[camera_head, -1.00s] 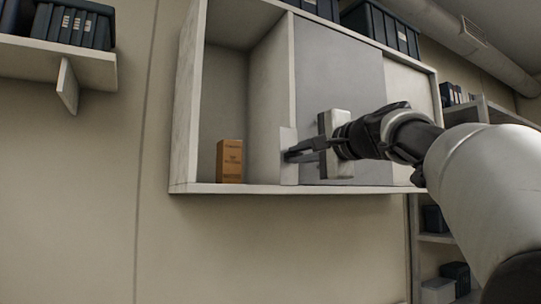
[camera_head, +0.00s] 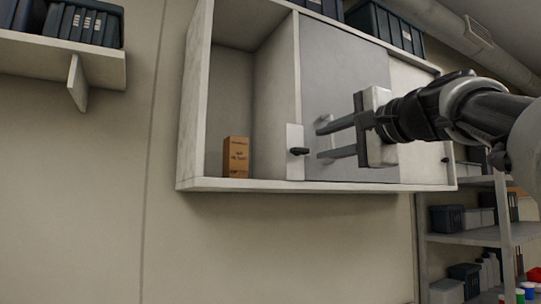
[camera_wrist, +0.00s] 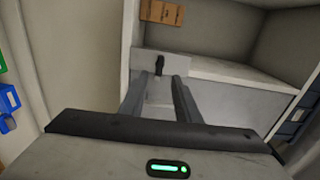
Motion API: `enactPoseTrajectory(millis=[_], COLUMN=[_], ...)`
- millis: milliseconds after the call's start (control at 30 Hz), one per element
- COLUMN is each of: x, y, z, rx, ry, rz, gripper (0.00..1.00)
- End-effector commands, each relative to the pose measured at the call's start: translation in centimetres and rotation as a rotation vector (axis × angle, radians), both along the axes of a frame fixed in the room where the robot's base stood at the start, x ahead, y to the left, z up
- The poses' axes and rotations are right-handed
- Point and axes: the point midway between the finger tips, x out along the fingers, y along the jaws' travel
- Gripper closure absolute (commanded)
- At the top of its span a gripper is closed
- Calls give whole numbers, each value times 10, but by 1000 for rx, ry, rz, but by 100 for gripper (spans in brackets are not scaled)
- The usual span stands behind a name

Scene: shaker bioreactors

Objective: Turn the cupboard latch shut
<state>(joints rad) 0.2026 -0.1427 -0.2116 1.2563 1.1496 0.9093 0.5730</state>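The wall cupboard (camera_head: 245,185) has an open compartment on its left and a grey sliding panel (camera_head: 345,85) in its middle. The latch (camera_head: 299,151) is a small dark handle on a pale plate at the panel's left edge, lying about horizontal in the head view. The latch also shows in the wrist view (camera_wrist: 160,64), beyond the fingertips. My gripper (camera_head: 322,140) is open and empty, in front of the grey panel, right of the latch and apart from it. In the wrist view my two fingers (camera_wrist: 160,80) point toward the latch, one to each side.
An orange-brown box (camera_head: 236,157) stands in the open left compartment and also shows in the wrist view (camera_wrist: 162,12). A shelf with dark binders (camera_head: 60,55) is at the upper left. A rack (camera_head: 480,237) stands at the lower right. The wall below the cupboard is clear.

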Motion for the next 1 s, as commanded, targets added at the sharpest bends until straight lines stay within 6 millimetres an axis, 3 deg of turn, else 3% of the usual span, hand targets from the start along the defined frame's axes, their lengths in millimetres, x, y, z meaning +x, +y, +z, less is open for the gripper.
enactPoseTrajectory(millis=[200,400,600,1000], x=[-49,-75,-84,-84], y=[-20,-31,-35,-35], z=[0,0,0,0], rx=[-1,-1,-1,-1], ry=[-3,0,0,0], rz=[-2,0,1,1], gripper=[70,70,70,70])
